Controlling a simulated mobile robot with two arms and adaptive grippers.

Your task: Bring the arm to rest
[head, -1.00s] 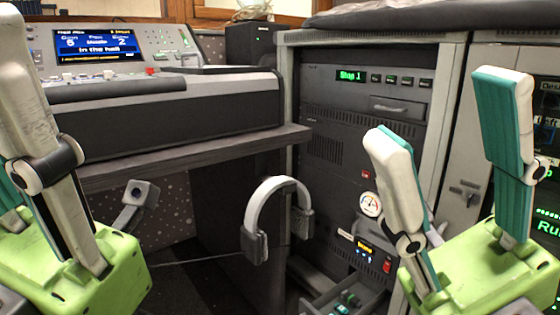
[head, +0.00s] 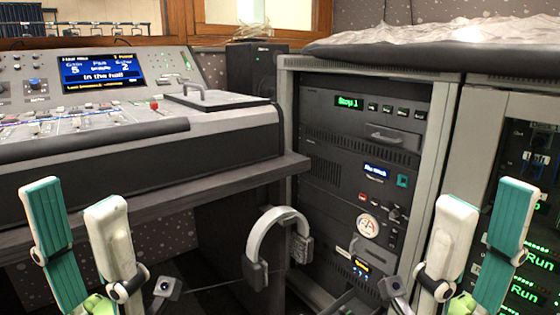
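My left gripper (head: 73,200) is low at the left, in front of the console's edge. Its two teal and white fingers point up and stand apart with nothing between them. My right gripper (head: 486,200) is low at the right, in front of the rack cabinets. Its two fingers also point up, apart and empty. Neither gripper appears to hold anything. The lower parts of both grippers are cut off by the bottom of the view.
A lighting console (head: 220,135) with a lit screen (head: 100,72) and faders stands at the left on a desk. An equipment rack (head: 360,130) is at the centre right. Headphones (head: 280,222) hang at the desk's end. Green displays (head: 528,255) glow at the right.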

